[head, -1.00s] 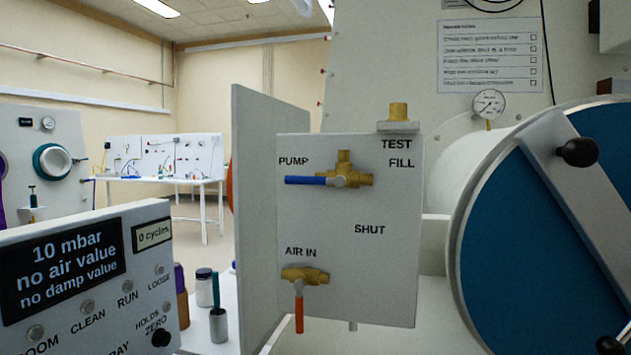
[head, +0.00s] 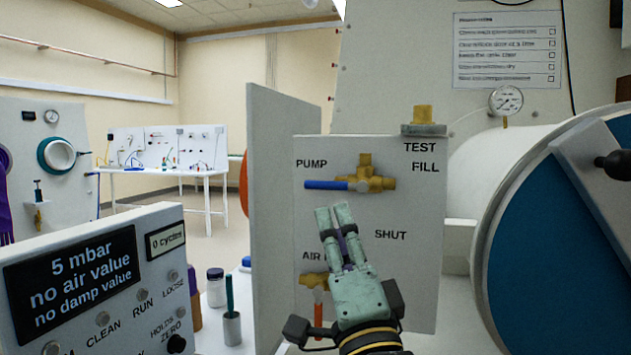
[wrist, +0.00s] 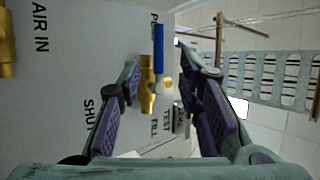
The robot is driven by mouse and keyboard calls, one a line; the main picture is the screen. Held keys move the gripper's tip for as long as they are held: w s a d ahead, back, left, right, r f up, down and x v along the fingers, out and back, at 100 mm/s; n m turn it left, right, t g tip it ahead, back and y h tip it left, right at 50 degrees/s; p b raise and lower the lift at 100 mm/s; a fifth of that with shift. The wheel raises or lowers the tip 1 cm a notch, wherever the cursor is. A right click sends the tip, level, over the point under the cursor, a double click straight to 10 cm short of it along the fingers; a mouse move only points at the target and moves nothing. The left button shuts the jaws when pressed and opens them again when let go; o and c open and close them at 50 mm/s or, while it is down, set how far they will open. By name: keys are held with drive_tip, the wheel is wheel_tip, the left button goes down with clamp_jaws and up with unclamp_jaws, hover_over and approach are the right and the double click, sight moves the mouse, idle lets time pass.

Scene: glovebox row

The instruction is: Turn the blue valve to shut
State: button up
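The blue valve (head: 332,185) has a brass body (head: 373,180) on the white panel (head: 420,235). Its blue lever points left, level, by the word PUMP. The word SHUT (head: 390,235) is printed below the body, FILL to its right. My gripper (head: 334,210) is raised in front of the panel, its fingertips just below the lever in the head view. In the wrist view the fingers (wrist: 160,62) stand apart, with the blue lever (wrist: 158,48) and brass body (wrist: 147,85) seen between them. No contact with the valve is evident.
A second brass valve with an orange lever (head: 318,310) is lower on the panel, partly behind my gripper. A brass fitting (head: 423,115) tops the panel. A grey side plate (head: 275,190) stands left, a large blue round door (head: 550,230) right. The display (head: 70,270) reads 5 mbar.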

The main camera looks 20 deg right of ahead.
sight(325, 189)
drive_tip(key=p+x, duration=0.3)
drive_tip(key=x, duration=0.6)
drive_tip(key=shift+w, duration=0.1)
drive_tip(key=shift+w+d+r+p, duration=0.15)
drive_tip(key=shift+w+r+p, duration=0.2)
drive_tip(key=shift+w, duration=0.3)
drive_tip(key=shift+c, duration=0.2)
clamp_jaws()
